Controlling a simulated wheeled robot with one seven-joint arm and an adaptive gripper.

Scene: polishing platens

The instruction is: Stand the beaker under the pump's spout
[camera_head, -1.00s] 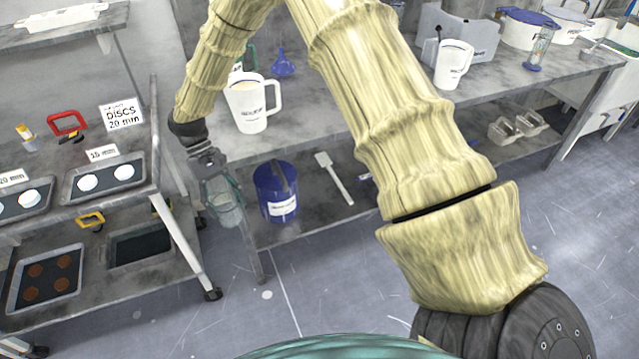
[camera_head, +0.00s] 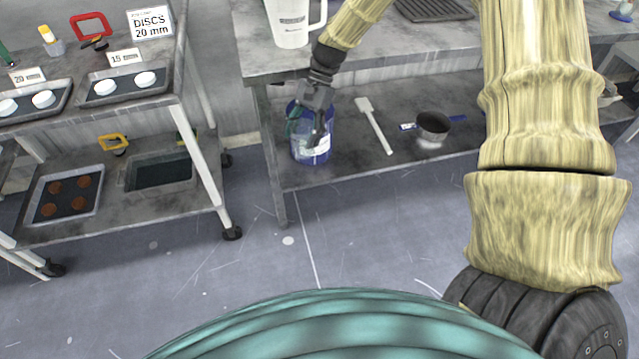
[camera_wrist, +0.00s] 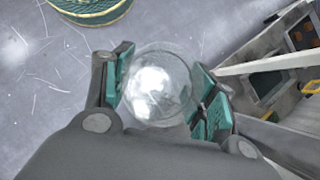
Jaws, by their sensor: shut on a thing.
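The beaker (camera_wrist: 158,85) is clear glass and shows between the two green-padded fingers of my gripper (camera_wrist: 160,95) in the wrist view, with bare floor beyond it. In the head view my gripper (camera_head: 306,122) hangs in front of the blue bucket on the lower shelf. The beaker is hard to make out there against the bucket. My gripper is shut on the beaker. I cannot identify the pump or its spout in the current views.
A white jug (camera_head: 290,22) stands on the bench top (camera_head: 262,62) near its left end. The blue bucket (camera_head: 312,155), a white spatula (camera_head: 374,125) and a saucepan (camera_head: 433,126) are on the lower shelf. A cart (camera_head: 205,165) with disc trays stands left. Floor in front is clear.

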